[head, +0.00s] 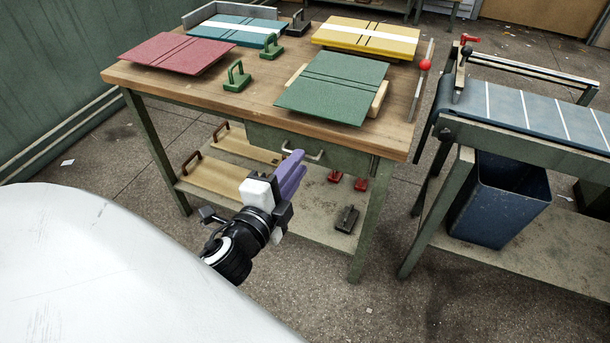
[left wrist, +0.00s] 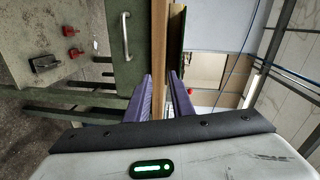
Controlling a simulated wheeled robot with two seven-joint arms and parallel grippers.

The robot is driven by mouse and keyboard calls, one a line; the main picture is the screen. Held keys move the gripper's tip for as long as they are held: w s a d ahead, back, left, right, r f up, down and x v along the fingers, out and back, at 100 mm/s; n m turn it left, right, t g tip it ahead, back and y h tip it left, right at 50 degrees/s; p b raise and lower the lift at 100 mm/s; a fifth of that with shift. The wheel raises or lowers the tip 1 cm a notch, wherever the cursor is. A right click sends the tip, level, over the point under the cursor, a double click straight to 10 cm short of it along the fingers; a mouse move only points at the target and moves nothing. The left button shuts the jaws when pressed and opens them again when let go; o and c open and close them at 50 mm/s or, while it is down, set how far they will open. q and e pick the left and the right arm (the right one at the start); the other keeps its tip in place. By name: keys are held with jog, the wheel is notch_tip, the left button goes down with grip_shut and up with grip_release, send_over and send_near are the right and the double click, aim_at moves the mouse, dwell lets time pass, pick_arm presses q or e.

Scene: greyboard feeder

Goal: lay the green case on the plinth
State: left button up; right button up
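The green case (head: 335,86) is a flat green board with dark lines across it. It lies on the wooden bench top, near its front edge, over pale wooden pieces (head: 378,101) that show at its left and right sides. These pieces may be the plinth; the case hides most of them. My left gripper (head: 296,168), with purple fingers, is in front of the bench, below the top and apart from the case. In the left wrist view, its fingers (left wrist: 159,80) stand apart with nothing between them. My right gripper is in neither view.
The bench (head: 210,88) also carries a red board (head: 178,53), a teal board (head: 238,31), a yellow board (head: 366,40) and green handled blocks (head: 236,77). A drawer handle (head: 302,151) juts from the bench front. A conveyor (head: 530,108) stands at right, above a blue bin (head: 497,200).

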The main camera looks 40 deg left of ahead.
pick_arm(q)
jog(key=s+d+f+n+g+h, duration=0.3)
jog(key=s+d+f+n, duration=0.2)
jog(key=f, duration=0.6)
jog(key=s+d+f+n+g+h, duration=0.3)
jog(key=s+d+f+n, duration=0.3)
jog(key=s+d+f, duration=0.3)
notch_tip(320, 180, down, 2)
jog(key=shift+s+d+f+g, duration=0.15)
jog(key=shift+s+d+g, duration=0.2)
jog(key=shift+d+g, duration=0.55)
jog(key=r+p, duration=0.2)
jog(key=p, duration=0.1)
jog(key=r+p, duration=0.1)
jog(key=shift+s+a, duration=0.15)
jog(key=shift+a, duration=0.1)
